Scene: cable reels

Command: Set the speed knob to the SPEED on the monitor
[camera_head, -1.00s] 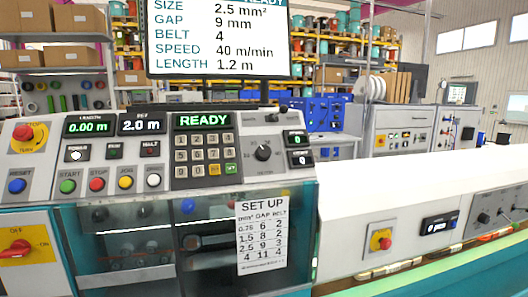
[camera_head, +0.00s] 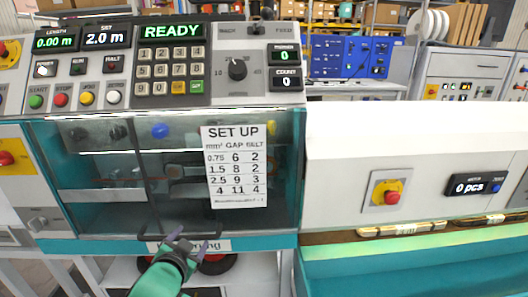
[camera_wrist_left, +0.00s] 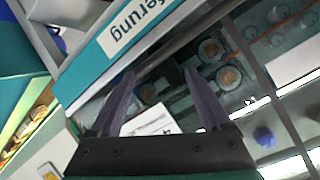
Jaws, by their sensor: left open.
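The speed knob (camera_head: 237,69) is a black dial on the grey control panel (camera_head: 208,93), right of the keypad, with a number scale around it. Its pointer looks roughly upward; the exact setting is too small to tell. The monitor is out of the head view now. My left gripper (camera_head: 180,238) is low in front of the machine's lower edge, below and left of the knob, apart from it. In the left wrist view its two fingers (camera_wrist_left: 160,95) are spread with nothing between them. My right gripper is not in view.
A clear cover (camera_head: 105,190) with a SET UP sheet (camera_head: 236,165) lies below the panel. The keypad (camera_head: 170,71) and coloured buttons (camera_head: 61,100) are left of the knob. A white housing (camera_head: 400,150) with a red stop button (camera_head: 391,197) extends right.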

